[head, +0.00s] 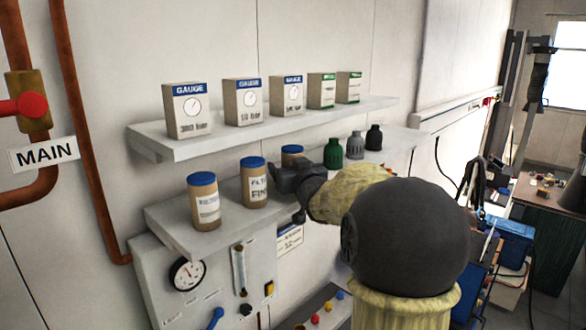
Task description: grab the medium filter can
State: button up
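Three tan filter cans with blue lids stand on the lower shelf. The left can (204,203) stands nearest the front, and its label is too small to read. The middle can (254,182) has a label that seems to read FILTER FINE. The third can (292,151) is farther right, mostly hidden behind my gripper, with its label out of sight. I cannot tell which can is the medium one. My gripper (284,196) is just right of the middle can and in front of the third. Its fingers are dark and partly hidden, so their opening is unclear.
Green, grey and black bottles (355,146) stand on the lower shelf (185,232) to the right. The upper shelf (200,146) holds several gauge boxes (188,110) and green-marked boxes. A panel with a dial (187,274) is below. Copper pipes run at left.

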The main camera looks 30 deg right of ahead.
jog(key=shift+w, duration=0.1)
jog(key=shift+a, duration=0.1)
jog(key=shift+c, duration=1.1)
jog(key=shift+s, duration=0.3)
jog(key=c, duration=0.9)
jog(key=shift+w, duration=0.15)
jog(key=shift+b, duration=0.9)
jog(key=s+b, duration=0.1)
jog(key=s, duration=0.5)
jog(key=s+a+b, duration=0.1)
jog(key=s, duration=0.5)
jog(key=s+a+b, duration=0.1)
jog(key=s, duration=0.5)
jog(key=shift+r+b, duration=0.1)
jog(key=shift+b, duration=0.25)
jog(key=shift+w, duration=0.1)
